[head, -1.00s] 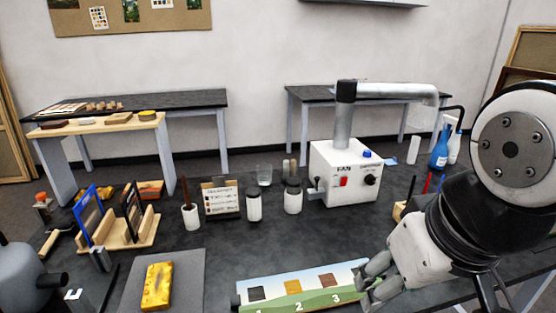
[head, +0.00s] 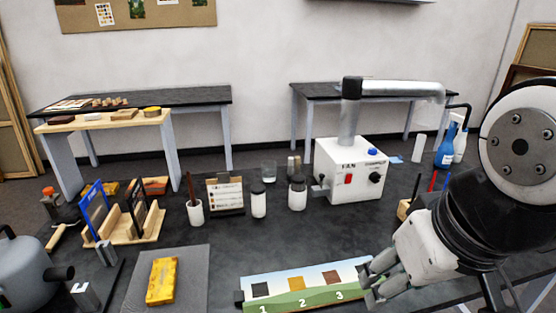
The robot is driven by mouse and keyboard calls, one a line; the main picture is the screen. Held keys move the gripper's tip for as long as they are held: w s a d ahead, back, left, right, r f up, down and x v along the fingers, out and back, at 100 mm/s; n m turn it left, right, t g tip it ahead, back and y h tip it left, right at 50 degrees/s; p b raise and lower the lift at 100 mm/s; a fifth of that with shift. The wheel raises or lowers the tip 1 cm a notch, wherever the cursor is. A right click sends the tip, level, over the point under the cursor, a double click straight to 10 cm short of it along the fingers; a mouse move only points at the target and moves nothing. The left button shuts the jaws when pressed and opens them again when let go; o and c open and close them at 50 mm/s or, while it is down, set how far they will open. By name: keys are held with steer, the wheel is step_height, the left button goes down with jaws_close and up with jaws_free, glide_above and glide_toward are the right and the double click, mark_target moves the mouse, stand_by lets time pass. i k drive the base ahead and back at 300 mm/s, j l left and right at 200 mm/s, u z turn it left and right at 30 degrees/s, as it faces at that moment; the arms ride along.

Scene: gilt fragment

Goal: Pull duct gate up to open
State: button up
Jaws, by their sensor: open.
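A white fan box (head: 348,172) stands on the dark table, right of centre. My gripper (head: 371,282) is open and empty, low at right, in front of the fan box and by the numbered strip's right end.
A numbered colour strip (head: 303,299) lies at the front. A yellow block (head: 162,281) rests on a grey mat (head: 190,293) to its left. Two lidded jars (head: 297,193), a brush cup (head: 195,212) and a card stand left of the box. Bottles stand behind my arm. Bare table lies between strip and box.

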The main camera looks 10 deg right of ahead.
mark_target(321, 176)
steer(key=i+j+z, duration=0.25)
steer(key=i+j, duration=0.15)
steer(key=i+j+z, duration=0.3)
steer(key=i+j, duration=0.1)
steer(key=j, duration=0.1)
